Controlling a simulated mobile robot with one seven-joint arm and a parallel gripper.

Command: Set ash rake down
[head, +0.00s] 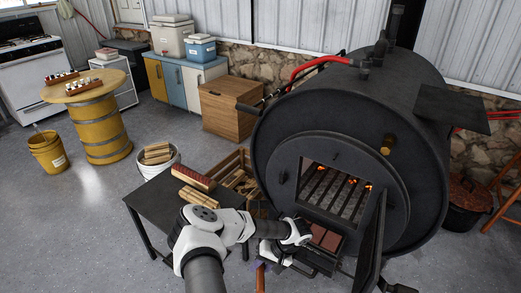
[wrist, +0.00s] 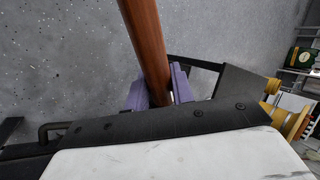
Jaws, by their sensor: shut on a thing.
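The ash rake shows as a round reddish-brown handle (wrist: 147,40) in the wrist view, running from the top edge down between the purple fingers of my gripper (wrist: 160,92). My gripper is shut on this handle. In the head view a short piece of the handle (head: 260,278) shows at the bottom edge, below my gripper (head: 261,266), in front of the stove. The rake's head is not visible in either view. I cannot tell whether the rake touches anything besides the fingers.
The black barrel stove (head: 350,110) has its door (head: 371,240) open, with glowing spots behind bars. Grey floor (head: 80,240) is open at left.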

